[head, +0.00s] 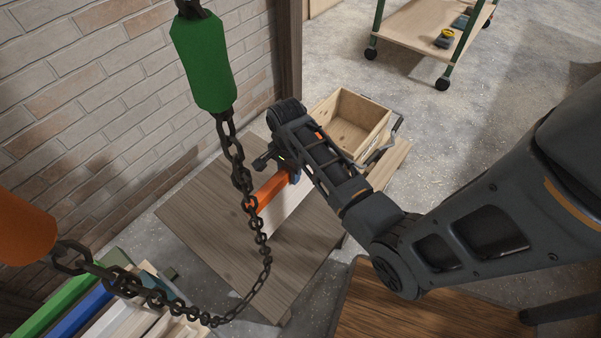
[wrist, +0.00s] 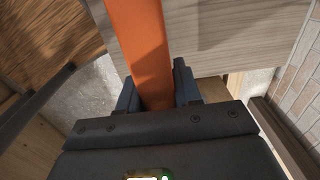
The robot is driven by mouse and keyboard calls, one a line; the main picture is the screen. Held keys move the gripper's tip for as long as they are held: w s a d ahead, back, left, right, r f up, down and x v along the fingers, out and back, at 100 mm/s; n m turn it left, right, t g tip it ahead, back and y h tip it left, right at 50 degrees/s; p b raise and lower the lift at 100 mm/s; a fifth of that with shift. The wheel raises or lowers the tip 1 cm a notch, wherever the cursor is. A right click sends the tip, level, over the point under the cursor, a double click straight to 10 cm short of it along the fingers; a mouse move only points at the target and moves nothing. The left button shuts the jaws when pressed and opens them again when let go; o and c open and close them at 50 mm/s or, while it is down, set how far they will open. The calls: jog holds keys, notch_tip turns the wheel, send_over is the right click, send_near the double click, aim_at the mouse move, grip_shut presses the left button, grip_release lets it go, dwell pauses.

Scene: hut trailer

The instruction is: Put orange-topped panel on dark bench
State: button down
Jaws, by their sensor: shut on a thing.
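The orange-topped panel has an orange top edge (head: 272,189) and a pale side face (head: 287,207). It stands edge-up over a grey-brown wooden table top (head: 205,230); I cannot tell whether its lower edge touches. My gripper (head: 293,176) is shut on the orange edge near its far end in the head view. In the wrist view the orange strip (wrist: 140,35) runs up between my fingers (wrist: 158,92). A darker brown bench top (head: 410,312) is at the bottom of the head view, and it also shows at the upper left in the wrist view (wrist: 40,35).
A wooden box (head: 350,120) stands behind my forearm. A chain (head: 255,222) with a green sleeve (head: 203,62) hangs in the foreground. Several coloured boards (head: 70,300) lie at lower left by the brick wall (head: 110,90). A wheeled cart (head: 425,30) is at the back.

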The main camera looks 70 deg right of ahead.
jog(key=w+f+b, duration=0.1)
jog(key=w+f, duration=0.5)
jog(key=f, duration=0.1)
jog(key=shift+w+f, duration=0.2)
jog(key=shift+f, duration=0.1)
jog(key=shift+d+f+b, duration=0.1)
jog(key=shift+f+b, duration=0.05)
jog(key=shift+b, duration=0.15)
jog(key=c, duration=0.8)
grip_release()
jog(key=shift+s, duration=0.1)
